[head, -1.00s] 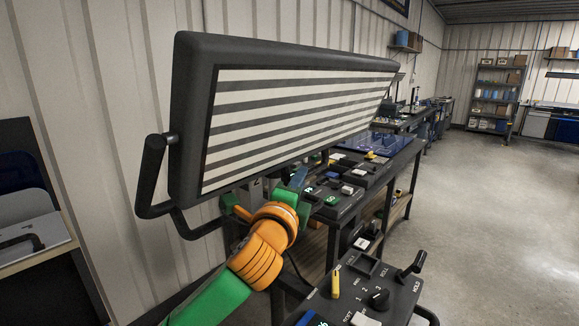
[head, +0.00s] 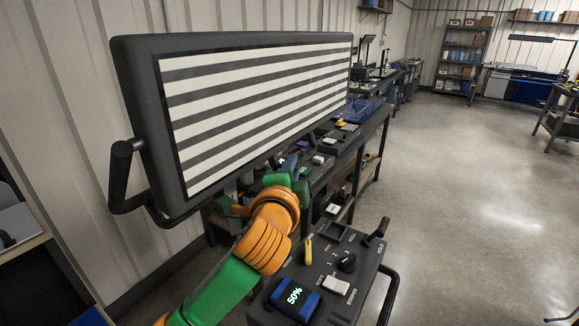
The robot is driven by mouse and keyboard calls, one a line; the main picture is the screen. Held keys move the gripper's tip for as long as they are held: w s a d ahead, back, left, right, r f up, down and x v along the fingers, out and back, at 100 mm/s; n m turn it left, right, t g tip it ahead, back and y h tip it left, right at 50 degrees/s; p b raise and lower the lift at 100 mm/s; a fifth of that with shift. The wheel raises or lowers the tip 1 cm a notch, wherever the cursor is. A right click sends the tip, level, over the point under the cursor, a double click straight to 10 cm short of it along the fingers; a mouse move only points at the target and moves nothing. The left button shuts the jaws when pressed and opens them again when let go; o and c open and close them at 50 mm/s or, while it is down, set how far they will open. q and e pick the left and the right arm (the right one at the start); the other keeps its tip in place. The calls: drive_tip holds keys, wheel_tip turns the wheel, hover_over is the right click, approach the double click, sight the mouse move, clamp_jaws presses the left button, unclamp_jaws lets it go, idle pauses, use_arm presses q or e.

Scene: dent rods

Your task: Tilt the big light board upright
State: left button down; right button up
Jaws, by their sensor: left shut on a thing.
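The big light board (head: 262,108) is a dark-framed panel with white and dark stripes. It stands large at left and centre, its striped face turned toward the right and looking close to upright. A black bar handle (head: 120,165) sticks out at its left end. My left arm comes up from the bottom left in green and orange. My left gripper (head: 289,167) is at the board's lower edge, shut on the board; its exact grip is partly hidden. My right gripper is not in view.
A workbench (head: 365,135) with devices runs along the wall behind the board. The concrete floor (head: 470,190) at right is open.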

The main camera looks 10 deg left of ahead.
use_arm(q)
drive_tip(key=c, duration=1.2)
unclamp_jaws()
drive_tip(key=shift+o, duration=0.8)
drive_tip(key=shift+d, duration=0.2)
drive_tip(key=s+b, duration=0.2)
drive_tip(key=s, duration=0.5)
drive_tip(key=shift+d+r, duration=0.2)
drive_tip(key=shift+r, duration=0.1)
